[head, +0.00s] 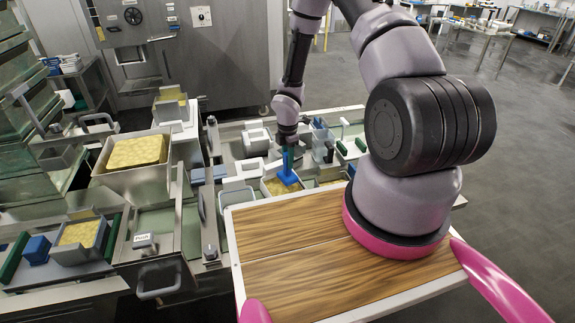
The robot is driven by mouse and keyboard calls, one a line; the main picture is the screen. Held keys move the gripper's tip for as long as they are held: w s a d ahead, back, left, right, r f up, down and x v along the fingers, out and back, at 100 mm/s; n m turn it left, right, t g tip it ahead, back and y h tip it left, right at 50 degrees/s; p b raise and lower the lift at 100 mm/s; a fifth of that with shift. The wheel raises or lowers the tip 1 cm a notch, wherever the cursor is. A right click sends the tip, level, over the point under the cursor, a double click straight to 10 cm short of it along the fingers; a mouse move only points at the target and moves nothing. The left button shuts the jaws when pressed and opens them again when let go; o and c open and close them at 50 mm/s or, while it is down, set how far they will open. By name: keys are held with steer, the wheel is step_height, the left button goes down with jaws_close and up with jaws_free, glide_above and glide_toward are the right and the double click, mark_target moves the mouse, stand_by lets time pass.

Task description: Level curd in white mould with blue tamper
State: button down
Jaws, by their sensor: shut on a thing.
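The blue tamper (288,178) stands in the middle of the head view, with a flat blue foot and an upright handle. My gripper (287,148) is above it, small and partly hidden by my wrist, and is shut on the tamper's handle. The white mould (264,192) with pale yellow curd (276,188) lies under the tamper, near the back edge of my wooden deck. The tamper's foot is over the curd and covers part of it. I cannot tell whether the foot touches the curd.
A smaller curd-filled mould (80,234) sits at the lower left between green bars. An empty white tray (238,197) is just left of the tamper. Steel cabinets (215,45) close off the back.

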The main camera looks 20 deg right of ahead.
steer(key=shift+r, duration=5.4)
